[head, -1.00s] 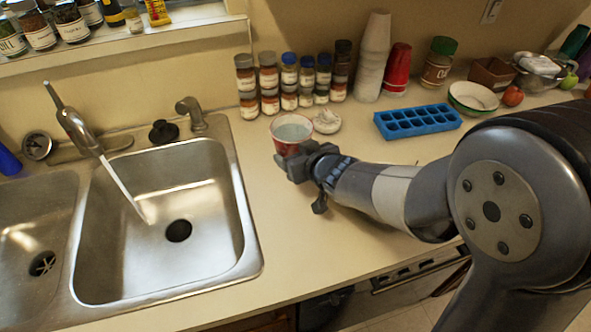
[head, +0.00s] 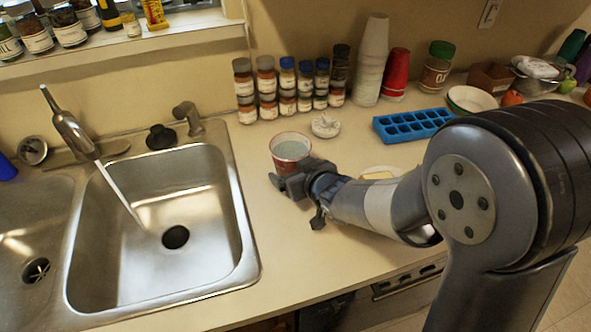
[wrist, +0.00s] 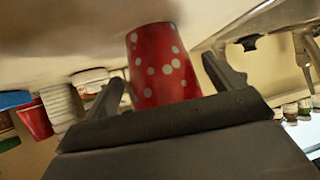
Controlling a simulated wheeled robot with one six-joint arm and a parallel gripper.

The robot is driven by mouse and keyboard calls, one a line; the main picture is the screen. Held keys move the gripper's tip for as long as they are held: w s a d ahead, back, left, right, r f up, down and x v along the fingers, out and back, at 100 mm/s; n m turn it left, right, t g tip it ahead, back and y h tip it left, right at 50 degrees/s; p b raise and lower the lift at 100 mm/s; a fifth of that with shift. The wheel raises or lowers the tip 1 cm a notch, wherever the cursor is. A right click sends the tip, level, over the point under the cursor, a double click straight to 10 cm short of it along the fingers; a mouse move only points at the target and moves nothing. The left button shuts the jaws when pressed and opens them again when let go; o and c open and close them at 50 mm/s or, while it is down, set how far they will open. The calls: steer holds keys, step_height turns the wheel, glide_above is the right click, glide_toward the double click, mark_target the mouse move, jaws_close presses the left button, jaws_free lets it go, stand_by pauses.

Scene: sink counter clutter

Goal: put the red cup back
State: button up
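The red cup (head: 290,154), with white dots, stands upright on or just above the counter, right of the sink. My gripper (head: 290,182) is at its near side and hides its lower part. In the wrist view the red cup (wrist: 160,65) is between the two fingers of my gripper (wrist: 163,68). Narrow gaps show beside the cup near the fingertips. The palm hides the rest of the cup, so the contact is not visible, but the cup has moved together with my gripper. I cannot tell whether its base touches the counter.
A small white dish (head: 325,125) lies behind the cup, with spice jars (head: 290,88) at the wall. A blue ice tray (head: 412,125), white cup stack (head: 371,62) and red cups (head: 395,75) stand right. The sink (head: 160,225) is left. The counter in front is clear.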

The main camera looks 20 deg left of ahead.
steer(key=shift+r, duration=0.1)
steer(key=shift+r, duration=0.2)
steer(key=p+v, duration=0.2)
steer(key=v, duration=1)
steer(key=shift+f, duration=0.2)
steer(key=shift+c, duration=0.4)
